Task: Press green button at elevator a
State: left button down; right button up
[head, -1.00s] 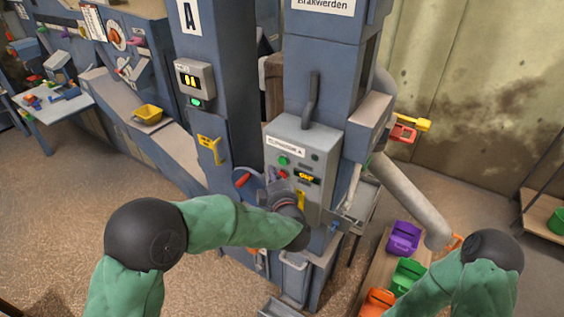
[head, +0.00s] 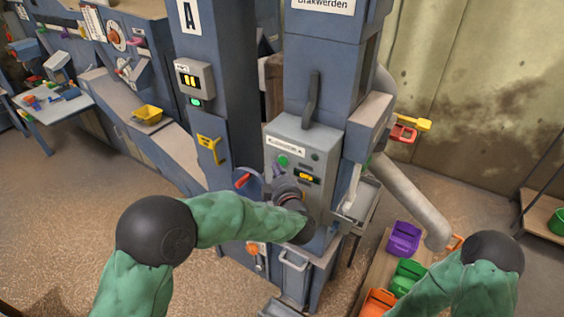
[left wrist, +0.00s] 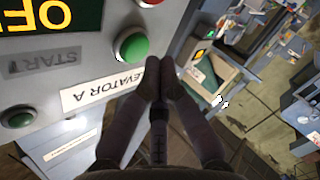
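The grey control box labelled Elevator A (head: 300,135) is on the front of the blue elevator column. Its bright green button (head: 283,160) is at the upper left, under the label. The left wrist view shows this green button (left wrist: 131,46) large, with the picture upside down. My left gripper (head: 280,180) is in front of the panel, just below the button. Contact cannot be told.
A darker green button (left wrist: 18,117) and an OFF display (left wrist: 45,15) are on the same panel. A red button (left wrist: 150,2) is next to the green one. A handle (head: 312,98) sticks out above the box. Coloured buckets (head: 403,239) stand at right.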

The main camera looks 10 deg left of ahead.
pick_arm(q)
jog(key=shift+w, duration=0.1)
dwell(0.7)
jog(key=shift+w+d, duration=0.15)
jog(key=shift+w, duration=0.15)
jog(key=shift+w+d+b, duration=0.15)
jog(key=shift+w+b, duration=0.15)
jog(key=shift+w, duration=0.1)
dwell(0.9)
jog(key=shift+s, duration=0.1)
jog(key=shift+s+a, duration=0.25)
jog(key=shift+s, duration=0.45)
jog(key=s, duration=0.1)
jog(key=s+a, duration=0.1)
jog(key=s, duration=0.2)
jog(key=shift+s+a+b, duration=0.3)
jog(key=shift+s+a, duration=0.1)
dwell(0.8)
